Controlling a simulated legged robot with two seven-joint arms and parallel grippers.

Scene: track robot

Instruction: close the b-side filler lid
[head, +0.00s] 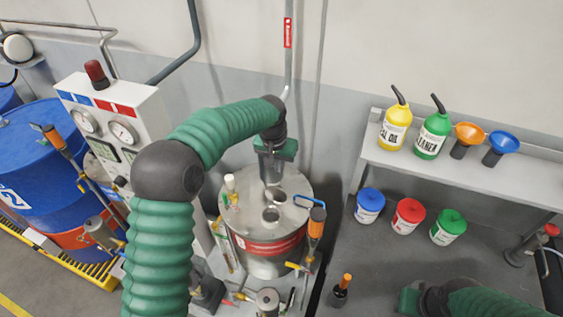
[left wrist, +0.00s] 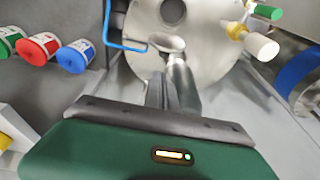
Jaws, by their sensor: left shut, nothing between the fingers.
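The steel tank (head: 262,240) with a red band stands in the middle of the head view. I cannot tell surely which is the filler lid. My left gripper (head: 272,182) is shut and empty, pointing down just above the rear part. In the left wrist view its fingers (left wrist: 168,88) point at a round metal piece (left wrist: 166,43) on the tank top; contact is unclear. My right gripper (head: 408,300) is low at the right, its fingers hidden or unclear.
A blue bent handle (head: 310,200) and an orange-handled valve (head: 317,222) stand at the tank's right. A gauge panel (head: 117,125) and blue drum (head: 45,160) are left. A shelf (head: 450,170) with bottles and funnels is right, above blue, red and green tubs.

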